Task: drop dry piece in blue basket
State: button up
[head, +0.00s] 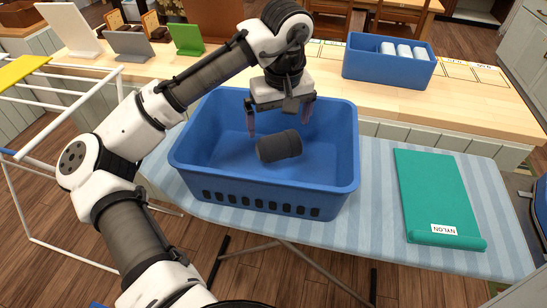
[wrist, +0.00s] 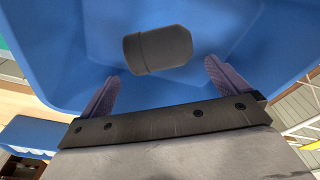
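The blue basket (head: 265,188) stands on the striped ironing board, and its blue inside fills much of the wrist view (wrist: 70,50). A dark grey rolled piece (head: 279,146) is within the basket's walls, lying on its side; I cannot tell whether it touches the floor of the basket. My gripper (head: 279,126) is over the basket with its two purplish fingers spread wide. In the wrist view the rolled piece (wrist: 158,49) shows just beyond the fingertips (wrist: 162,72), with a gap on both sides, and nothing is gripped.
A green folded cloth labelled NYLON (head: 440,195) lies on the ironing board (head: 375,190) at right. A smaller blue bin with white rolls (head: 385,70) stands on the wooden counter behind. A white drying rack (head: 45,120) with a yellow cloth (head: 22,68) is at left.

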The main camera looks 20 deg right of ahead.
notch_tip(320, 180, up, 14)
jog(key=s, duration=0.1)
jog(key=shift+s+f+b, duration=0.15)
jog(key=shift+s+b, duration=0.2)
jog(key=shift+b, duration=0.1)
dwell(0.4)
